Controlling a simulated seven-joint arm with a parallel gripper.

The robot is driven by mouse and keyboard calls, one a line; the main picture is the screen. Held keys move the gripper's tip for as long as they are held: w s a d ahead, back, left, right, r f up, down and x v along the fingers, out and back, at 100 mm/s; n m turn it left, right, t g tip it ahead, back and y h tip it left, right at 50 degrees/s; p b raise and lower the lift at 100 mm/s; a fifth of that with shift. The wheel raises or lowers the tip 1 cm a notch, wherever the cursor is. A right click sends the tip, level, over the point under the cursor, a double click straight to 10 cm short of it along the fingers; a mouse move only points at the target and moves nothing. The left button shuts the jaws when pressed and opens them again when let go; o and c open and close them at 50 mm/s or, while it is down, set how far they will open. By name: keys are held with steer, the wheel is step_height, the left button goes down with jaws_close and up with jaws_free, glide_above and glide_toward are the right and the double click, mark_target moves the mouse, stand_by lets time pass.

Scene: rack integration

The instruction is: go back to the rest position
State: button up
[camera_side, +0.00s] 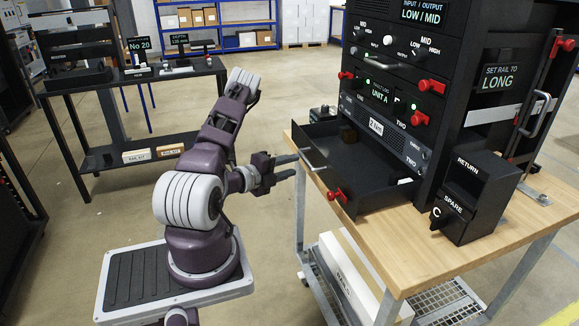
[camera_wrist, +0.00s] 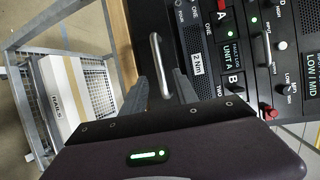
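My purple arm reaches right toward the black equipment rack (camera_side: 395,105) on the workbench. My gripper (camera_side: 297,165) is open, with its two dark fingers apart and nothing seen between them. The fingertips are close to the metal handle (camera_side: 313,160) of a black drawer (camera_side: 365,192), which stands pulled out of the rack's lower part. In the wrist view, the two fingers of my gripper (camera_wrist: 161,82) point up toward the handle (camera_wrist: 156,50), which lies beyond and roughly between their tips. Whether they touch it is hard to tell.
The wooden bench top (camera_side: 500,232) carries a black RETURN/SPARE box (camera_side: 470,200) at right. Red knobs (camera_side: 337,195) stick out from the rack and drawer. A white box (camera_side: 348,280) sits on the bench's lower shelf. A dark table (camera_side: 130,75) stands behind my arm at left.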

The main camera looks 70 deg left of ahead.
steer(key=shift+w+a+r, duration=0.1)
steer(key=shift+w+a, duration=0.15)
steer(key=shift+a, duration=0.05)
steer(key=w+a+r+n+g+y, duration=0.3)
steer(key=w+a+r+n+g, duration=0.25)
steer(key=r, duration=0.25)
steer(key=w+d+r+n+h, duration=0.1)
steer(key=d+r+n+h, duration=0.15)
steer(key=d+r, duration=0.45)
steer(key=w+d+r+n+h, duration=0.1)
steer(key=w+d+r+n, duration=0.15)
steer(key=d, duration=0.85)
steer(key=s+d+r+n+g+h, duration=0.1)
steer(key=s+d+r+h, duration=0.1)
steer(key=s+d, duration=0.35)
steer(key=s+d+r+n+g+h, duration=0.1)
steer(key=s+d+r+n+h, duration=0.15)
steer(key=d, duration=0.55)
steer(key=s+d+g+h, duration=0.1)
steer(key=s+d, duration=0.8)
steer(key=s, duration=0.4)
steer(key=shift+f+g, duration=0.3)
steer(key=shift+g, duration=0.05)
